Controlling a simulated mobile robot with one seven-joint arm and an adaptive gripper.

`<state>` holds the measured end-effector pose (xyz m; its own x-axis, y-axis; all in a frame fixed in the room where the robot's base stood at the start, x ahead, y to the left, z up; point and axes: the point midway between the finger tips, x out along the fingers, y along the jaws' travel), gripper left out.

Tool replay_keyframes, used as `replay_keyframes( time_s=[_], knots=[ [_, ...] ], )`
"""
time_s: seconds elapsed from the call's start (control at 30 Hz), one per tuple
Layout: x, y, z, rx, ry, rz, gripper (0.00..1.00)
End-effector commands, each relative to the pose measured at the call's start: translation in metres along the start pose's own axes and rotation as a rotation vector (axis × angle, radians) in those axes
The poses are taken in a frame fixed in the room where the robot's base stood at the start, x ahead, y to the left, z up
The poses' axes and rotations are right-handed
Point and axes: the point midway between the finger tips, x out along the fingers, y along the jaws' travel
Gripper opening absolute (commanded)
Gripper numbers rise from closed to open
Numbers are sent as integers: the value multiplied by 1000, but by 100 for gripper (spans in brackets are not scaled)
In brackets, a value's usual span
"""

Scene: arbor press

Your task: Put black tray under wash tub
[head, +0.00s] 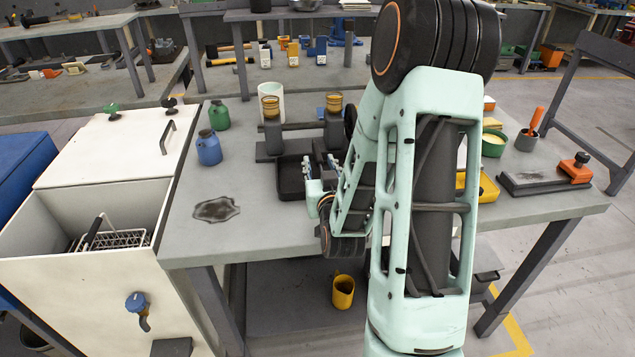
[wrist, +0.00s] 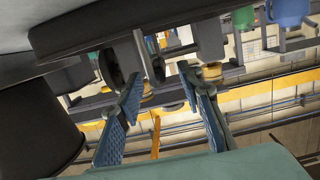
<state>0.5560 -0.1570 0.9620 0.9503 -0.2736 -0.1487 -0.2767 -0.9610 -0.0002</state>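The black tray (head: 289,180) sits on the grey workbench, in front of the dark stand of the press (head: 272,140). My gripper (head: 321,170) is just to the right of the tray, low over the bench. Its two blue fingers stand apart, and the wrist view (wrist: 165,105) shows nothing between them. A dark slab (wrist: 130,22) crosses the top of the wrist view; I cannot tell whether it is the tray. The white wash tub (head: 95,280) stands left of the bench, with a wire basket (head: 118,238) inside and a blue tap (head: 137,303) low on its front.
A blue jug (head: 208,148) and a green jug (head: 219,115) stand left of the press. A yellow mug (head: 343,291) is on the lower shelf. My arm hides part of the bench's right half.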

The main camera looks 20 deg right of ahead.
Motion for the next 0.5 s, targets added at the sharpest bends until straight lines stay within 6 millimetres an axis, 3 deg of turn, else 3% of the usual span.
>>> replay_keyframes(
  time_s=[0.27,0.5],
  knots=[
    [6,0,0,0,-1,0,34],
    [39,3,-1,1,-1,0,34]
  ],
)
